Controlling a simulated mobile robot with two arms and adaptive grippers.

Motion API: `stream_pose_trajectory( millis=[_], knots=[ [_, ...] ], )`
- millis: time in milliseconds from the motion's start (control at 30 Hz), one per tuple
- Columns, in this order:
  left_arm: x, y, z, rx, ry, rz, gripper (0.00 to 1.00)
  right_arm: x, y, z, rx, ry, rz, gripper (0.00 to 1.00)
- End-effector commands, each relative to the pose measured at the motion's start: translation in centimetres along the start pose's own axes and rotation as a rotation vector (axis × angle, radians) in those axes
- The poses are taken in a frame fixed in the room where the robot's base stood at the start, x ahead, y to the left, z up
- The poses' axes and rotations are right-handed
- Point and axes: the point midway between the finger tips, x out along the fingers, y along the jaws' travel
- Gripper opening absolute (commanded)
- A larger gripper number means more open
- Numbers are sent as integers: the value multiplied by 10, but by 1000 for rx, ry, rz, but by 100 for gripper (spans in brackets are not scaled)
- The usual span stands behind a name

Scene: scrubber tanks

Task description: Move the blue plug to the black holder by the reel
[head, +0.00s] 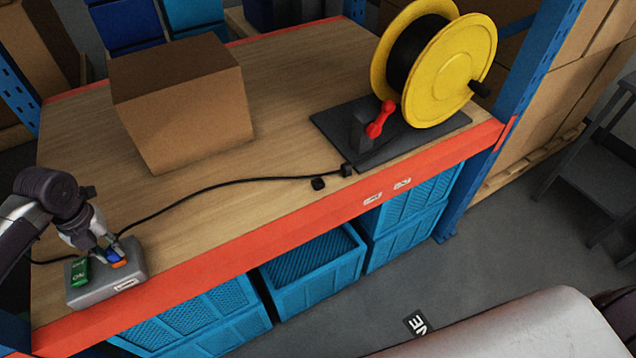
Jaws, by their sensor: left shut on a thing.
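The blue plug (113,254) is at the grey switch box (93,293) on the left end of the bench. My left gripper (108,253) is shut on it, and the fingers partly hide it. I cannot tell whether the plug is seated in the box. A black cable (215,186) runs from the gripper area along the bench toward the reel. The yellow reel (437,68) stands on a dark base plate at the right end. My right gripper is not in view.
The box has a green switch (79,271) and an orange part (119,264). A cardboard box (180,105) stands mid-left on the bench. A red handle (380,119) stands by the reel. Blue crates (315,262) sit below the orange front beam (250,240). The bench middle is clear.

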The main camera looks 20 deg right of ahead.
Motion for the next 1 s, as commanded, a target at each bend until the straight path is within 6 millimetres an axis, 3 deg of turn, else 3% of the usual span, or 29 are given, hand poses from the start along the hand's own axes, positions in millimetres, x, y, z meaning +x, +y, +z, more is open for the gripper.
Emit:
stream_pose_trajectory(
  millis=[1000],
  knots=[
    [-15, 0, 1, -1, -4, -1, 0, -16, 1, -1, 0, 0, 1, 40]
  ],
)
